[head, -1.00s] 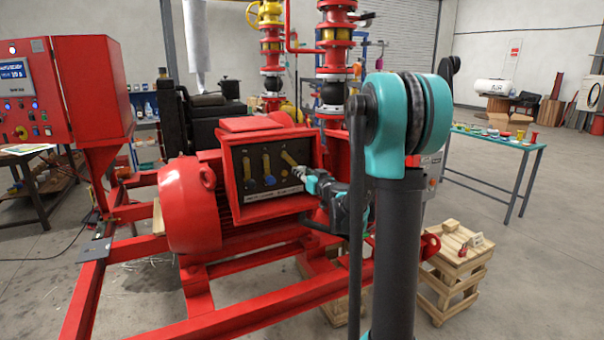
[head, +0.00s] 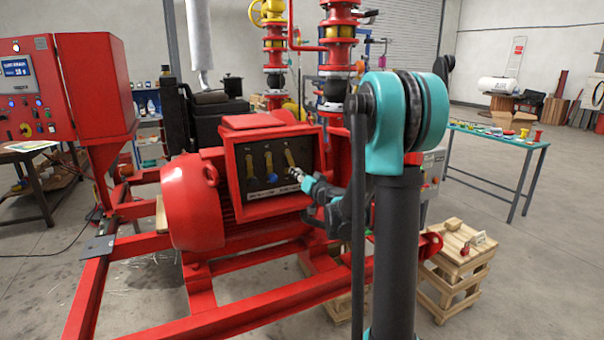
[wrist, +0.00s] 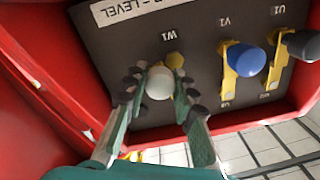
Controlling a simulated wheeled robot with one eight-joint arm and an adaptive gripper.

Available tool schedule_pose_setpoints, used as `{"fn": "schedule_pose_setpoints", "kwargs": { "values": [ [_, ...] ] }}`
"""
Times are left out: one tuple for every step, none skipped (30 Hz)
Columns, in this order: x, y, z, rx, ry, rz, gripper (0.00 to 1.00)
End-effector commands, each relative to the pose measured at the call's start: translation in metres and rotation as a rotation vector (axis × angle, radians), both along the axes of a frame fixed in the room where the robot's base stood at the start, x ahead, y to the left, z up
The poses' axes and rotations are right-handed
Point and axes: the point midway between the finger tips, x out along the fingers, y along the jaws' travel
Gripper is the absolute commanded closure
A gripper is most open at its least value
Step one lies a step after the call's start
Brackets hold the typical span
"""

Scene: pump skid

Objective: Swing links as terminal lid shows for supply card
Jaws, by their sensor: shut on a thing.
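The red terminal box (head: 232,190) has a dark board (head: 255,190) with three brass links. In the wrist view, upside down, the link at U1 (wrist: 276,65) has a dark knob and the link at V1 (wrist: 231,88) a blue knob; both run straight between terminals. My gripper (wrist: 160,80) is shut on the pale grey knob (wrist: 160,86) of the link near W1. Only a bit of that link's brass (wrist: 175,60) shows behind the fingers. In the head view this right link (head: 290,158) stands nearly upright. The diagram is not readable.
The red motor (head: 190,205) and skid rails (head: 90,290) surround the box. A control cabinet (head: 95,85) stands left. A wooden crate stand (head: 455,262) with a small red item is at right. A teal bench (head: 500,139) stands behind it.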

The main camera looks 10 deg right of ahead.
Motion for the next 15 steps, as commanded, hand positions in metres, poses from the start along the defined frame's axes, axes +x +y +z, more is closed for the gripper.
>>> {"fn": "schedule_pose_setpoints", "kwargs": {
  "values": [
    [-0.001,0.003,-0.001,0.033,0.011,0.002,1.0],
    [-0.002,0.005,-0.001,0.056,0.019,0.001,1.0],
    [-0.002,0.007,-0.002,0.085,0.028,0.001,1.0],
    [-0.003,0.008,-0.002,0.105,0.034,0.001,1.0],
    [-0.003,0.01,-0.002,0.125,0.041,0.002,1.0],
    [-0.004,0.012,-0.003,0.15,0.049,0.002,1.0],
    [-0.004,0.013,-0.003,0.168,0.054,0.002,1.0],
    [-0.005,0.014,-0.003,0.185,0.06,0.002,1.0],
    [-0.005,0.015,-0.003,0.205,0.066,0.001,1.0],
    [-0.005,0.016,-0.003,0.219,0.071,0.0,1.0],
    [-0.006,0.017,-0.003,0.232,0.076,0.0,1.0],
    [-0.006,0.018,-0.003,0.248,0.081,0.0,1.0],
    [-0.006,0.019,-0.003,0.259,0.084,0.0,1.0],
    [-0.006,0.02,-0.003,0.269,0.087,0.0,1.0],
    [-0.007,0.021,-0.003,0.281,0.091,0.0,1.0]
  ]
}}
